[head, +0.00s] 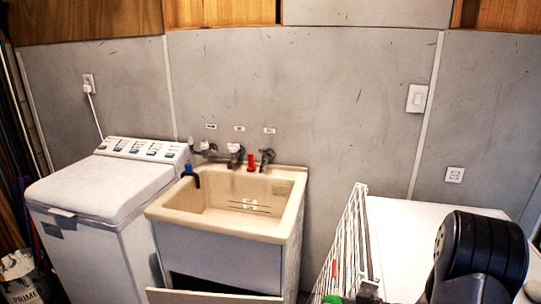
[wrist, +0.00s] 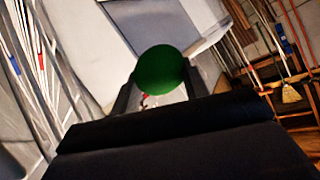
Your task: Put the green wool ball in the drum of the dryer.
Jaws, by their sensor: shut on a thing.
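The green wool ball (wrist: 162,70) is between the two dark fingers of my gripper (wrist: 158,88) in the wrist view, and the gripper is shut on it. In the head view a small green patch, likely the ball (head: 332,299), shows at the bottom edge beside my arm. A white flat-topped machine (head: 400,225) stands at the right in the head view, partly covered by my arm. I cannot tell if it is the dryer, and no drum opening shows clearly.
A white wire rack (head: 349,245) stands upright at the left side of the white top. A beige sink (head: 230,215) with a cabinet door (head: 210,297) swung open below and a top-loading washer (head: 95,190) are to the left. A broom (wrist: 291,93) shows in the wrist view.

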